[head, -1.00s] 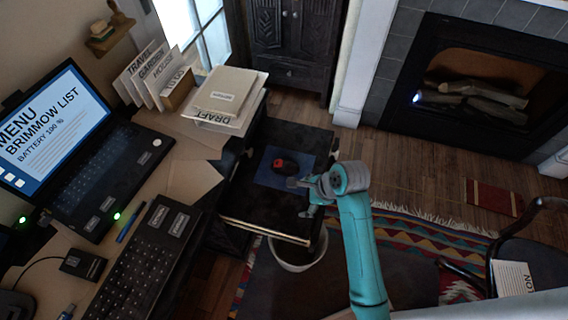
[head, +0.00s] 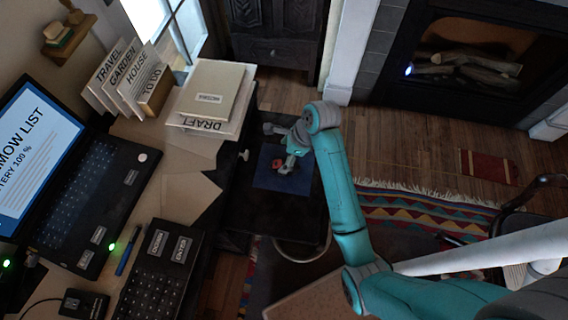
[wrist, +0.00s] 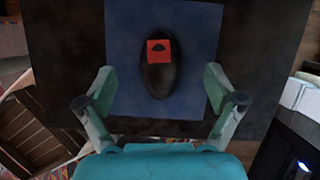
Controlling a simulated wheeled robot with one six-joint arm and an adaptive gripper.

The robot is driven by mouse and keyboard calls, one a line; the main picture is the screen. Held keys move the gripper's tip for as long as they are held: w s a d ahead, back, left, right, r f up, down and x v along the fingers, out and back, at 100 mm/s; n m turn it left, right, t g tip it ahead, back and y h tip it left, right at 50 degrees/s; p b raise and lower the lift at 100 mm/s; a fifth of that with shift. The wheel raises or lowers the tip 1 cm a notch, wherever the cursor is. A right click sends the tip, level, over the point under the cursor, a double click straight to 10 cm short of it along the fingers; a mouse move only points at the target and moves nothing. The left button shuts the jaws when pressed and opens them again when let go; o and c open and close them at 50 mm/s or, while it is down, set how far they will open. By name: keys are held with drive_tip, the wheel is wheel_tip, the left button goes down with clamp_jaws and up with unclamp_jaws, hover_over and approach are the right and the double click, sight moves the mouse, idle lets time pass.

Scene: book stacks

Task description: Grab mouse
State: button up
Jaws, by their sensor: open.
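The mouse (wrist: 158,75) is black with a red patch on top. It lies on a blue mat (wrist: 121,55) on a low dark stand in the wrist view. In the head view the mouse (head: 277,163) is partly hidden by my gripper (head: 280,149). My gripper (wrist: 159,92) is open and empty, with one finger to each side of the mouse's near end. Its fingers appear above the mat and do not visibly touch the mouse.
The desk at left holds a laptop (head: 75,165), a keyboard (head: 155,275) and a stack of papers marked DRAFT (head: 205,124). The dark stand (head: 262,212) has bare room around the mat. A fireplace (head: 470,70) is at the back right.

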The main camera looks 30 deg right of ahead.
sight(278, 163)
drive_tip(key=shift+x, duration=3.25)
drive_tip(key=shift+s, duration=0.15)
drive_tip(key=c, duration=1.3)
